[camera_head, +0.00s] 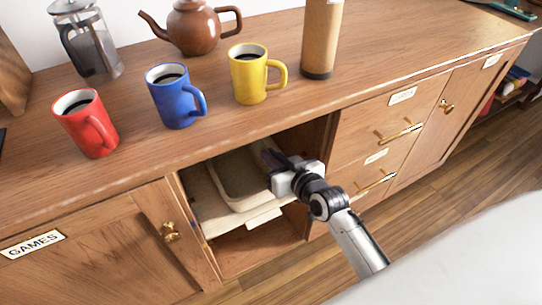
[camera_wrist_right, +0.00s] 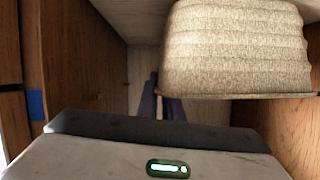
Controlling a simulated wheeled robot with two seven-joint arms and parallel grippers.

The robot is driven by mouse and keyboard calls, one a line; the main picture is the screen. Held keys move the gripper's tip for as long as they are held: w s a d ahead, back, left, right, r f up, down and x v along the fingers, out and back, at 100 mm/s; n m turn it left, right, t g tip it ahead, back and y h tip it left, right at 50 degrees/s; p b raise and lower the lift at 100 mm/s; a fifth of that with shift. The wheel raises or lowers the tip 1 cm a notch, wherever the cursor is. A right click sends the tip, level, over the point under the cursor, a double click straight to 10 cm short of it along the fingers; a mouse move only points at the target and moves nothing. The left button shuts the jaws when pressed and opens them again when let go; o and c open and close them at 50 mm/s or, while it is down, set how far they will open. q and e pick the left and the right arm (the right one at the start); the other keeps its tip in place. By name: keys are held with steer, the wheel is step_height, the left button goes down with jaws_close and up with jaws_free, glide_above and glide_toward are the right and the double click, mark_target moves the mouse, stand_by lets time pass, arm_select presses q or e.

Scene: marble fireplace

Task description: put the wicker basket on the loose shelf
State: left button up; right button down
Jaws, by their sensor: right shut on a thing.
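The beige wicker basket (camera_head: 241,183) is inside the open compartment of the sideboard, over the pale loose shelf (camera_head: 212,218). In the head view it appears to rest on this shelf. My right gripper (camera_head: 270,158) reaches into the compartment and is shut on the basket's right rim; the arm hides part of that side. In the right wrist view the dark fingers (camera_wrist_right: 166,103) are beside the basket (camera_wrist_right: 238,45), which appears upside down, against the pale shelf surface (camera_wrist_right: 140,20). The exact finger contact is hard to see. My left gripper is not in view.
Red (camera_head: 88,125), blue (camera_head: 172,98) and yellow (camera_head: 249,78) mugs stand on the worktop above, with a brown teapot (camera_head: 195,28), a French press (camera_head: 88,42) and a tall cylinder (camera_head: 320,40). The lower compartment (camera_head: 255,248) looks empty. The compartment walls are close.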

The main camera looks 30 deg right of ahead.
steer(key=shift+f, duration=0.25)
steer(key=c, duration=2)
jaws_free()
steer(key=shift+o, duration=0.8)
steer(key=shift+f, duration=0.15)
steer(key=shift+r+p, duration=0.7)
steer(key=shift+r, duration=0.05)
steer(key=shift+r+p, duration=0.6)
steer(key=shift+p, duration=0.1)
